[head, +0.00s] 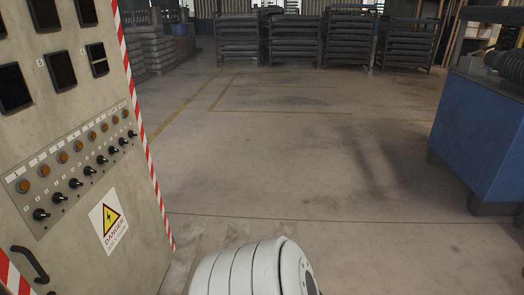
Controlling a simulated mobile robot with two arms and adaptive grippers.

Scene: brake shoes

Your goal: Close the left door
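A beige control cabinet panel (92,175) fills the left side of the head view, with red-and-white striped edging on its right edge. It carries dark square displays, a row of orange buttons, a row of black knobs and a yellow danger sign (110,220). A black handle (30,264) sits near its lower left. I cannot tell whether this panel is the left door, or how far any door stands open. A white rounded part of my own body shows at the bottom centre. Neither gripper is in view.
A blue machine (478,135) stands at the right. Dark stacked racks (292,40) line the back, with grey stacked goods (152,50) at the back left. The concrete floor (300,165) between them is clear, with yellow lines.

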